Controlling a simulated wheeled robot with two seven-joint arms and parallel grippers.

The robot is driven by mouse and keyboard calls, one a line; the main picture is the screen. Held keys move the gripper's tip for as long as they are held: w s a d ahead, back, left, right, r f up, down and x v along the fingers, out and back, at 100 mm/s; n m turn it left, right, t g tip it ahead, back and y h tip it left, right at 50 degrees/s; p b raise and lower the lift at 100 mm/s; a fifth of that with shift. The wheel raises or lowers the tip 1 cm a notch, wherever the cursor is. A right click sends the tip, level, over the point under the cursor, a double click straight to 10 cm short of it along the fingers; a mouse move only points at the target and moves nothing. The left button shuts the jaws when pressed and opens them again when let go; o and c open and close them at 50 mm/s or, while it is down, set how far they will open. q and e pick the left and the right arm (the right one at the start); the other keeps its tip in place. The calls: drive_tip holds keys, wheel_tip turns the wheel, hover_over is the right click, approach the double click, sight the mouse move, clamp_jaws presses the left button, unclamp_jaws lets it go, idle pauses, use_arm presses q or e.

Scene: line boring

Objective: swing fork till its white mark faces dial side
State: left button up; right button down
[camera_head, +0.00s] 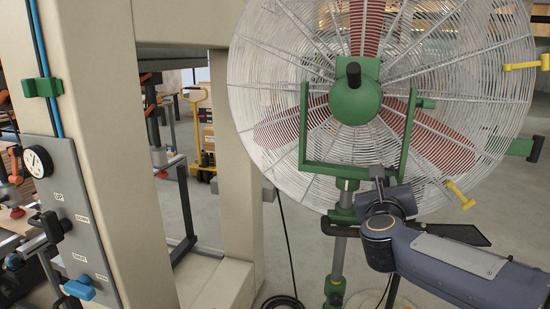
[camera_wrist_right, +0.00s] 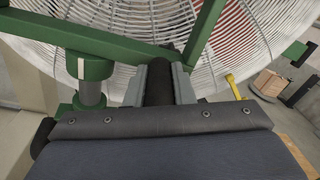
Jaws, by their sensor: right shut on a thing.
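The green fork (camera_head: 305,125) is a U-shaped yoke around a large caged fan (camera_head: 480,90). It stands on a post (camera_head: 338,262). My right gripper (camera_head: 378,182) is at the fork's lower right. In the right wrist view, its grey fingers (camera_wrist_right: 160,72) are shut on a black grip (camera_wrist_right: 158,85) beside the green fork bar (camera_wrist_right: 110,42). A small white stripe (camera_wrist_right: 81,68) shows on the green collar left of my fingers. The dial (camera_head: 38,162) is on a grey panel at the far left of the head view. My left gripper is out of view.
A beige machine column (camera_head: 105,120) stands between the panel and the fan. A black cable (camera_head: 285,240) hangs left of the post. Yellow handles (camera_head: 460,195) stick out near the fan's right side.

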drive_tip(key=shift+w+d+f+n+t+y+b, duration=0.15)
drive_tip(key=shift+w+d+n+t+y+b, duration=0.2)
drive_tip(key=shift+y+b, duration=0.45)
drive_tip(key=shift+w+d+n+y+b, duration=0.15)
drive_tip(key=shift+d+n+y+b, duration=0.05)
drive_tip(key=shift+n+y+b, duration=0.25)
drive_tip(key=shift+w+d+n+y+b, duration=0.2)
drive_tip(key=shift+n+y+b, duration=0.1)
drive_tip(key=shift+y, duration=0.25)
drive_tip(key=c, duration=1.2)
unclamp_jaws()
drive_tip(key=shift+c, duration=0.2)
drive_tip(key=s+a, duration=0.1)
drive_tip(key=s, duration=0.7)
drive_tip(key=shift+a, duration=0.15)
drive_tip(key=shift+w, duration=0.1)
